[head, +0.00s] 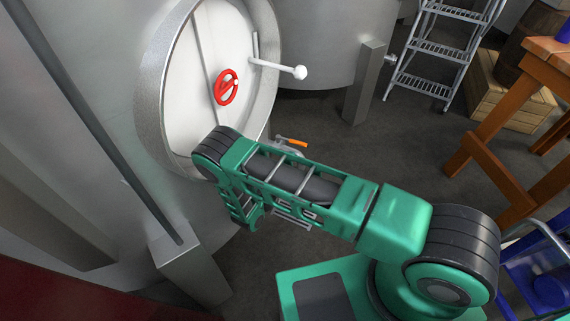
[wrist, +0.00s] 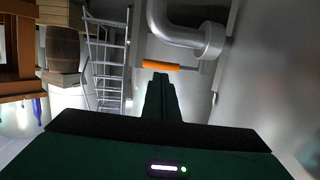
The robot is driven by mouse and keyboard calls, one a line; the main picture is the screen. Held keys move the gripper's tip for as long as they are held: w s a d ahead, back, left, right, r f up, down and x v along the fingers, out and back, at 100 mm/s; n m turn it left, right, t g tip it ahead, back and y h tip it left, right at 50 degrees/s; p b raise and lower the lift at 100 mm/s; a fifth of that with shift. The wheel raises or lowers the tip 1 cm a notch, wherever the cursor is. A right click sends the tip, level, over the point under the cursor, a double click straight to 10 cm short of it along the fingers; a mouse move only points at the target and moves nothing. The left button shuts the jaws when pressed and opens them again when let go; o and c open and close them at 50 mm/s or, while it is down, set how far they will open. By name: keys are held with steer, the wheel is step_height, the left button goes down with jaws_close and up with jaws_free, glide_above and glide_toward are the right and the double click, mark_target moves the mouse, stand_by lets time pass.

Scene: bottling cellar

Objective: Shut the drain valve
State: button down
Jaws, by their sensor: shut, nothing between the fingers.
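The drain valve's orange lever handle (head: 292,142) shows low beside the tank door, just past my arm, with part of its grey fitting. In the wrist view the orange handle (wrist: 158,66) lies crosswise below a bent silver pipe (wrist: 178,32). My gripper (wrist: 160,79) is shut and empty, its tips just under the handle in the picture. I cannot tell whether they touch it. In the head view my arm hides most of the valve's surroundings, and the fingertips cannot be made out.
The steel tank's round white door (head: 205,75) carries a red handwheel (head: 226,87) and a white-knobbed lever (head: 299,72) sticking out. A step ladder (head: 430,50), a wooden crate (head: 512,105) and a wooden table (head: 552,52) stand to the right. The floor between is clear.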

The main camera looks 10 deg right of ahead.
mark_target(292, 141)
steer(key=x, duration=0.7)
steer(key=shift+a, duration=0.1)
